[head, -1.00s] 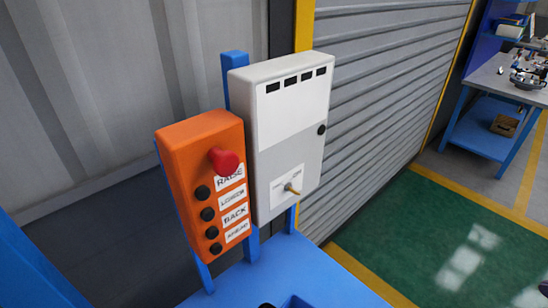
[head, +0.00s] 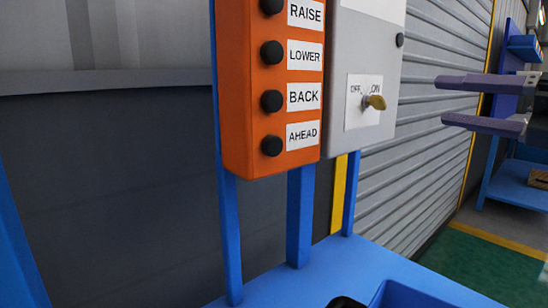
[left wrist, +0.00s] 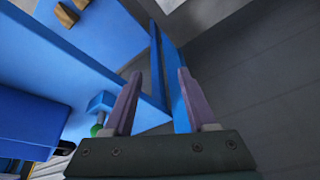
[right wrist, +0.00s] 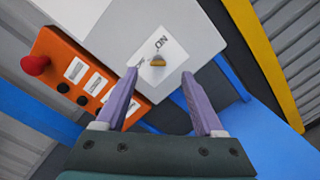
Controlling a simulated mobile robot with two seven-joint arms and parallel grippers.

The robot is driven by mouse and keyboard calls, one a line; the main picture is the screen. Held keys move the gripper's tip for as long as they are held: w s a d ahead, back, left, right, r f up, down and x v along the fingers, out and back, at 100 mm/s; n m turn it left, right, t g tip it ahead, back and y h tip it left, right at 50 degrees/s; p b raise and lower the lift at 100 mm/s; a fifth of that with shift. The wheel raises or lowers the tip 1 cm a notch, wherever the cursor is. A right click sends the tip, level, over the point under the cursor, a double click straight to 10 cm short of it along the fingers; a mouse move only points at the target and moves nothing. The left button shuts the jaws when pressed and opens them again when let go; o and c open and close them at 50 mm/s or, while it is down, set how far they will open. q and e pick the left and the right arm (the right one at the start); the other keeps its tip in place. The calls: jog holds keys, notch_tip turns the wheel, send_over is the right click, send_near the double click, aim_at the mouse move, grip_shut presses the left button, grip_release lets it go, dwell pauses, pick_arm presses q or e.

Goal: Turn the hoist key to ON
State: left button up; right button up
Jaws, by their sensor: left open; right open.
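The hoist key (head: 375,102) is a small brass key on a white OFF/ON plate (head: 358,118), low on the grey box (head: 345,65). Its handle sticks out to the right in the head view; its exact setting is hard to tell. My right gripper (head: 443,102) is open and empty, right of the key and apart from it. In the right wrist view the key (right wrist: 157,61) appears ahead of my right gripper (right wrist: 160,73), lined up between the fingertips. My left gripper (left wrist: 159,73) shows only in the left wrist view, open and empty, near blue posts.
An orange control box (head: 270,90) with black buttons stands just left of the grey box. Its red knob (right wrist: 35,65) shows in the right wrist view. Blue posts (head: 300,215) carry the boxes above a blue surface (head: 345,265). A grey shutter (head: 430,150) is behind.

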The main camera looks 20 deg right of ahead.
aim_at(384, 101)
jog(key=shift+n+g+y, duration=0.3)
jog(key=shift+n+y, duration=0.2)
jog(key=shift+n, duration=0.4)
jog(key=x, duration=0.3)
jog(key=p+x, duration=0.1)
jog(key=x, duration=0.5)
jog(key=shift+a+f, duration=0.35)
jog(key=shift+a, duration=0.05)
pick_arm(q)
jog(key=shift+a+r+p, duration=0.1)
jog(key=shift+a+p, duration=0.05)
jog(key=shift+p, duration=0.15)
pick_arm(e)
jog(key=shift+x, duration=0.8)
jog(key=shift+s+f, duration=0.1)
pick_arm(q)
jog(key=shift+a, duration=0.1)
pick_arm(e)
grip_shut()
